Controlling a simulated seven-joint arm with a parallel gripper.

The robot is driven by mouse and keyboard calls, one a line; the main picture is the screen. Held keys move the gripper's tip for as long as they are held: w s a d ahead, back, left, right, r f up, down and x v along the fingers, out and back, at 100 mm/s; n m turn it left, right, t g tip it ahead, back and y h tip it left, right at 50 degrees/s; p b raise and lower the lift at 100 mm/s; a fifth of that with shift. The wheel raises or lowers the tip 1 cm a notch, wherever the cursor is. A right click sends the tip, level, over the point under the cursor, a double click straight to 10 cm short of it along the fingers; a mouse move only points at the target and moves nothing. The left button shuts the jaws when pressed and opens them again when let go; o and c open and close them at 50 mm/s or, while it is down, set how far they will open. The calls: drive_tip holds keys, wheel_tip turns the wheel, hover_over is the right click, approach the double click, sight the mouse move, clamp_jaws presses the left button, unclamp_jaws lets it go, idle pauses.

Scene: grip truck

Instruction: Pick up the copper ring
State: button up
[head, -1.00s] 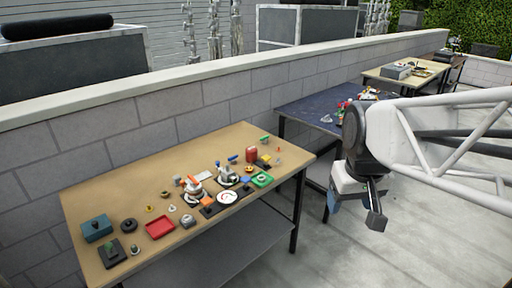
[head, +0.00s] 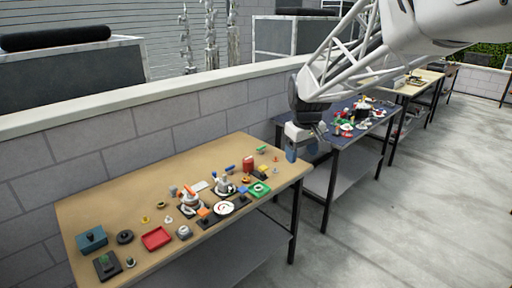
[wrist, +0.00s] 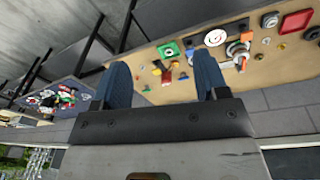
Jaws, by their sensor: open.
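My gripper (head: 304,146) is open and empty, in the air near the right end of the tan table (head: 110,205). Its two blue fingers stand wide apart in the wrist view (wrist: 162,64), with the table's objects beyond them. A small brownish-gold ring-like piece (head: 161,205) lies on the left half of the table, in the head view. It may be the copper ring, but it is too small to be sure. A small yellow piece (head: 145,219) lies near it. My gripper is well to the right of both and touches nothing.
The table also holds a red tray (head: 156,238), a teal box (head: 92,240), a dark ring (head: 125,237), a white plate (head: 224,208), a green tray (head: 259,189) and a red canister (head: 248,164). A block wall (head: 120,155) runs behind. A cluttered blue table (head: 345,137) stands to the right.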

drive_tip(key=w+a+f+n, duration=0.2)
drive_tip(key=w+a+f, duration=0.4)
drive_tip(key=w, duration=0.5)
drive_tip(key=w+a+f+n+g, duration=0.1)
drive_tip(key=w+a+f+n, duration=0.2)
drive_tip(key=w+a+f, duration=0.3)
drive_tip(key=w+a+f+n, duration=0.2)
drive_tip(key=w+a+f, duration=0.4)
drive_tip(key=w+f, duration=0.8)
drive_tip(key=shift+w+a+n, duration=0.15)
drive_tip(key=shift+w, duration=0.7)
drive_tip(key=shift+w+a+n, duration=0.15)
drive_tip(key=shift+w, duration=0.65)
drive_tip(key=shift+f, duration=1.25)
drive_tip(key=shift+f, duration=0.15)
